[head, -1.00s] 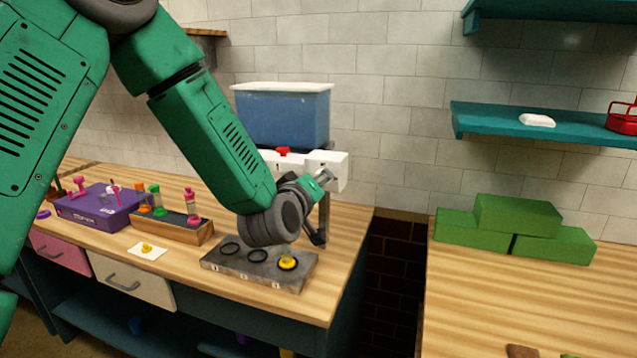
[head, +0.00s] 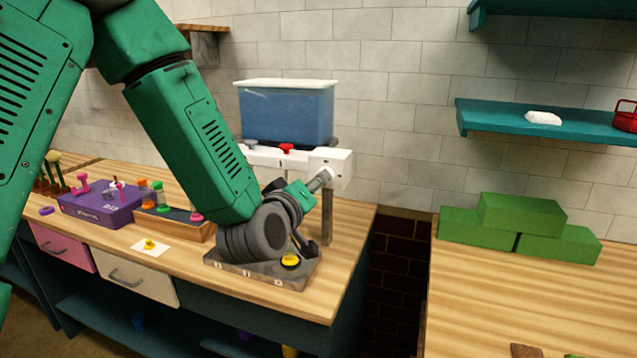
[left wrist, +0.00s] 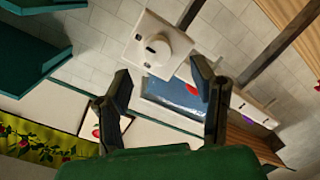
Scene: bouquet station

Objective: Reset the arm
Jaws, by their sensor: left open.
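My left arm comes in from the left in the head view and bends down over the grey numbered slab (head: 302,279). Its wrist hides much of the slab, and the fingers are mostly hidden there. In the left wrist view my left gripper (left wrist: 163,82) is open, its two dark fingers spread with nothing held between them. Beyond the fingers are the white dispenser block (left wrist: 155,42) and the blue tank (left wrist: 170,98). A yellow piece (head: 290,260) sits at the right end of the slab, just beside my wrist. My right gripper is in neither view.
A purple box (head: 100,208) and a wooden rack (head: 172,224) with coloured bottles stand on the left of the counter. The tank (head: 285,115) stands behind my wrist. Green blocks (head: 520,215) are stacked on the right counter (head: 480,300), across a gap. A teal shelf (head: 490,119) hangs above.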

